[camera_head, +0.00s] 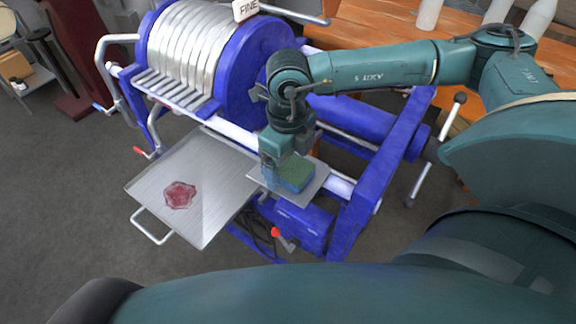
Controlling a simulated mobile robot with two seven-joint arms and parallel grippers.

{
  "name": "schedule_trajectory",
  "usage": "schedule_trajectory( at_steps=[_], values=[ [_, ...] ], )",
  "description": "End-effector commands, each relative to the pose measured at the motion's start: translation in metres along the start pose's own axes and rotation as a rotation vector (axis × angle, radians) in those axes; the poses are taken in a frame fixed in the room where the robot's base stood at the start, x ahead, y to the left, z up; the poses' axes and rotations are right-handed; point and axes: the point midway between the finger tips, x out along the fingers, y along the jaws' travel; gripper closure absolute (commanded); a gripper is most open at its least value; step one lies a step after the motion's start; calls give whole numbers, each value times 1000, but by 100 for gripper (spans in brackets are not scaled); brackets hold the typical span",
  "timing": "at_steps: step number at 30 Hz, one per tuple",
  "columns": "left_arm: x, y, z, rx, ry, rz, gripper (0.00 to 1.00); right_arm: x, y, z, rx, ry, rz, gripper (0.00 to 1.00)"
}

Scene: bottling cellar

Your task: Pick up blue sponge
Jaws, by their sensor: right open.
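The blue sponge (294,176), a small block with a greenish top and blue sides, lies on a small metal plate (318,178) on the front of the machine. My right gripper (276,172) is above the plate, at the left side of the sponge, pointing down. It is open and partly hides the sponge's left end. I cannot tell whether a finger touches the sponge. My left gripper is not in view.
The blue machine frame with a ribbed metal drum (195,50) stands behind the plate. A metal tray (215,195) with a dark red stain sticks out to the left. A wooden table (385,30) with white bottles is at the back right.

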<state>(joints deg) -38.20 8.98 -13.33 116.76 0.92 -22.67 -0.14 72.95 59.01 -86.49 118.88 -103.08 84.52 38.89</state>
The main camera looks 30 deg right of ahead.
Motion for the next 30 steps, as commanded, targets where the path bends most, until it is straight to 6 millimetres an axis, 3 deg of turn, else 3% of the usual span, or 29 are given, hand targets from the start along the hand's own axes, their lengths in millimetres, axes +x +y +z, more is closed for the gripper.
schedule_trajectory(
  at_steps=[2, 19, 26, 30],
  values=[
    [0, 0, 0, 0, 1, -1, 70, 0, 0, 0, 0, 0, 0, 17],
    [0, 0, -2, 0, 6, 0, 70, -1, 0, 0, 0, 0, 0, 63],
    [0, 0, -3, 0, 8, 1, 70, -2, 0, 0, 0, 0, 0, 63],
    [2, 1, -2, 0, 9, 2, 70, -16, 0, 1, 0, -4, 0, 63]
  ],
)
